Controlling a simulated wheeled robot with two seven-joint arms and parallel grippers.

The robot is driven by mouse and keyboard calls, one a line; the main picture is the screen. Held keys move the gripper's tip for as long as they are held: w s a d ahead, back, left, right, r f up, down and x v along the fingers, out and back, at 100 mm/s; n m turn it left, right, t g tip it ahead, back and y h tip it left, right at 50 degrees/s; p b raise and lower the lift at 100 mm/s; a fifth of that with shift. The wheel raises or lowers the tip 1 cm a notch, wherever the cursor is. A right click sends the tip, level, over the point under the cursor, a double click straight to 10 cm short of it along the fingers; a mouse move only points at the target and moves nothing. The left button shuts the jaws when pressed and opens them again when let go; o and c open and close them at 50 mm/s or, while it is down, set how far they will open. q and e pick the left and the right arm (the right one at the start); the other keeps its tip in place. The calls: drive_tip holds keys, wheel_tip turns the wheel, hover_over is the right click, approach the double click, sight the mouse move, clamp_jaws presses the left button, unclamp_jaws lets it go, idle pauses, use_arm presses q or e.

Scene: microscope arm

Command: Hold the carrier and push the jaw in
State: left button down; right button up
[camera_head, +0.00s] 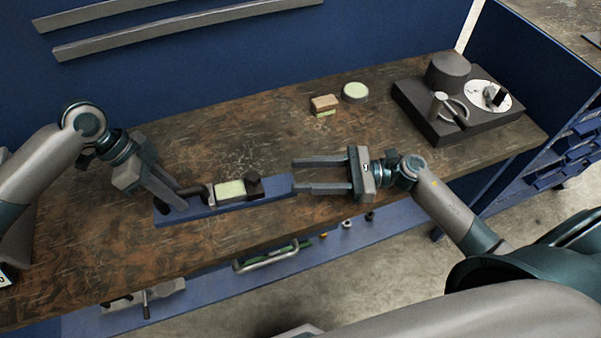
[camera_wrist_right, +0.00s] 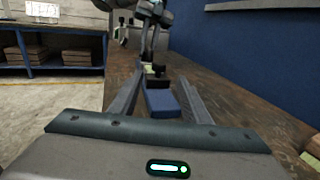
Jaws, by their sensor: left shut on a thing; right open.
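A long blue carrier (camera_head: 270,190) lies on the wooden bench, in front of the bench's middle. On it sit a pale green block in a light holder (camera_head: 231,190) and, at the block's right end, a dark jaw (camera_head: 254,185). My left gripper (camera_head: 183,203) points down at the carrier's left end and is shut there; its exact hold is hidden. My right gripper (camera_head: 295,175) is open, its fingers level and pointing left at the carrier's right end. In the right wrist view, the blue carrier (camera_wrist_right: 161,104) shows between the fingers with the dark jaw (camera_wrist_right: 156,84) beyond.
A tan-topped block (camera_head: 324,103) and a round pale green disc (camera_head: 355,91) lie farther back on the bench (camera_head: 230,130). A dark fixture (camera_head: 415,104) with a cylinder and white dial stands at the back right. The bench's front edge is close to the carrier.

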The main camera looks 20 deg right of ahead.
use_arm(q)
drive_tip(key=c, duration=1.5)
unclamp_jaws()
drive_tip(key=shift+c, duration=0.2)
drive_tip(key=shift+r, duration=0.1)
drive_tip(key=v, duration=1.2)
use_arm(e)
drive_tip(key=shift+s, duration=0.1)
